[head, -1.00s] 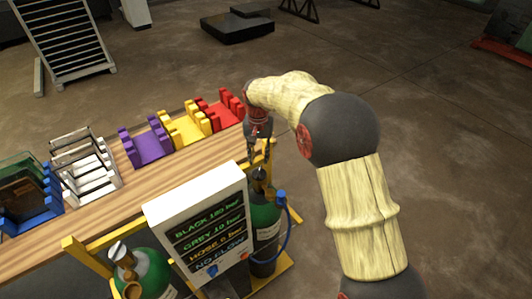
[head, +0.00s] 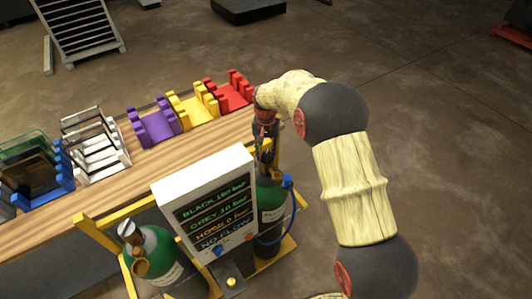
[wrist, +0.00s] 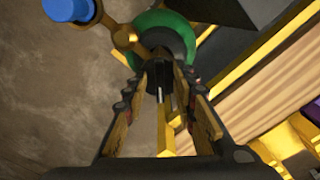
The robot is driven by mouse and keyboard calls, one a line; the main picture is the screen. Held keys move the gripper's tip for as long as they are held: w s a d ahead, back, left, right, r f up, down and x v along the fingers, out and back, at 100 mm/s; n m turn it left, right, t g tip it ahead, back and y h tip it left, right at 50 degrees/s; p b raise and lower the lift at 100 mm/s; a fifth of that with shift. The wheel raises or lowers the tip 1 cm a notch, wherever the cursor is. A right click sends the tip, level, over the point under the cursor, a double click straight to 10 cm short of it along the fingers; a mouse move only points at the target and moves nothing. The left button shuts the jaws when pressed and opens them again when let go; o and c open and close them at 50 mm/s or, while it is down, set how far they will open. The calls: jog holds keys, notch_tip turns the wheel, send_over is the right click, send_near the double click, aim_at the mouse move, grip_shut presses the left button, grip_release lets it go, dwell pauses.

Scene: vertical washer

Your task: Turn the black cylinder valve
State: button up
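The black valve (wrist: 160,72) sits on top of the right green cylinder (head: 270,195), which also shows in the wrist view (wrist: 165,32). My gripper (head: 265,155) points down over this cylinder from above. In the wrist view my gripper's fingers (wrist: 160,80) stand apart, one on each side of the black valve. I cannot tell whether they touch it. In the head view the gripper largely hides the valve. A white display panel (head: 203,180) reads BLACK 180 bar, GREY 10 bar, HOSE 0 bar and NO FLOW.
A second green cylinder (head: 158,255) with a grey knob (head: 127,229) stands to the left. A blue fitting (head: 287,181) and blue hose (head: 292,220) are beside the right cylinder. The yellow frame (head: 98,240) and wooden bench (head: 110,190) with coloured racks are close by. Open floor lies right.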

jog(key=shift+c, duration=0.7)
grip_shut()
jog(key=shift+m, duration=0.3)
jog(key=m, duration=0.3)
jog(key=shift+a+m, duration=0.1)
jog(key=shift+m, duration=0.2)
jog(key=m, duration=0.3)
jog(key=shift+w+m+b, duration=0.1)
jog(key=shift+m+b, duration=0.2)
jog(key=m, duration=0.5)
jog(key=shift+w+a, duration=0.15)
jog(key=m, duration=0.5)
jog(key=shift+w+r, duration=0.1)
